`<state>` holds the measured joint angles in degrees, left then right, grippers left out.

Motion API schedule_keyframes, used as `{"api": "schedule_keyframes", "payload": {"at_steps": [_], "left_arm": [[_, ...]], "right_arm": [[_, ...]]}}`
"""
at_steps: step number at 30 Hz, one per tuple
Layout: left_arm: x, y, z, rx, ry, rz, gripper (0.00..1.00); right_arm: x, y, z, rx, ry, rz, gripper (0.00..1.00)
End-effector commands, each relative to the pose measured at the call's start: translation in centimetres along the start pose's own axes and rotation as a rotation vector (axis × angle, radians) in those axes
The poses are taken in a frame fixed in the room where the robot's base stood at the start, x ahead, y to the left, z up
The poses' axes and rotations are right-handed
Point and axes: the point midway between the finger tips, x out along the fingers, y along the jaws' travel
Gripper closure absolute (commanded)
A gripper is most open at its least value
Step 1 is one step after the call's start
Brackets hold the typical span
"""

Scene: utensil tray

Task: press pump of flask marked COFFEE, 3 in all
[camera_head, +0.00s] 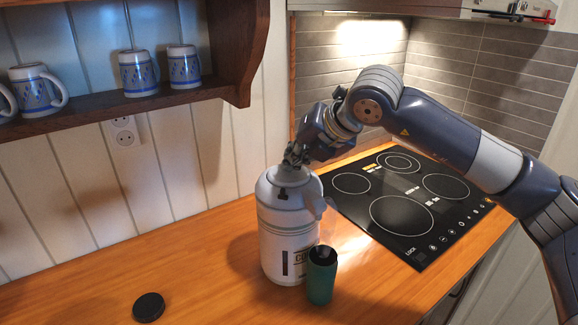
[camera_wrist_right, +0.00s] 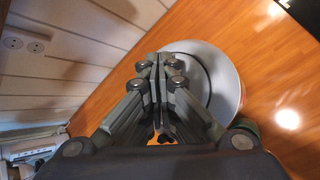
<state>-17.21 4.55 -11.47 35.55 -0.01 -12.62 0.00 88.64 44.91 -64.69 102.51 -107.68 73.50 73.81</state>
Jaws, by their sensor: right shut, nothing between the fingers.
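The white flask (camera_head: 276,240) stands upright on the wooden counter, its label partly hidden by the green cup, with only the start of the word showing. My right gripper (camera_head: 292,158) is shut and empty, with its fingertips at the top of the flask, over the pump. In the right wrist view the closed fingers (camera_wrist_right: 160,66) lie over the round grey flask top (camera_wrist_right: 216,66). Whether they touch the pump or how far it is pressed, I cannot tell. The green cup (camera_head: 321,280) stands in front of the flask, under its spout. My left gripper is not in view.
A black lid (camera_head: 148,307) lies on the counter at the front left. A black cooktop (camera_head: 405,205) is to the right of the flask. Several blue-and-white mugs (camera_head: 138,74) stand on the wall shelf (camera_head: 100,107). The counter left of the flask is mostly clear.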

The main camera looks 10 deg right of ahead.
Motion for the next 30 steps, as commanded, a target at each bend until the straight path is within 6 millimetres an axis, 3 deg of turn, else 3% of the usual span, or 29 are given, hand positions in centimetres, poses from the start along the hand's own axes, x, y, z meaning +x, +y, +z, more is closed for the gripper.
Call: {"api": "schedule_keyframes", "payload": {"at_steps": [30], "left_arm": [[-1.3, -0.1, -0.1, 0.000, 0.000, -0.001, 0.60]], "right_arm": [[-1.9, 1.5, 1.5, 0.000, 0.001, -0.001, 1.00]]}}
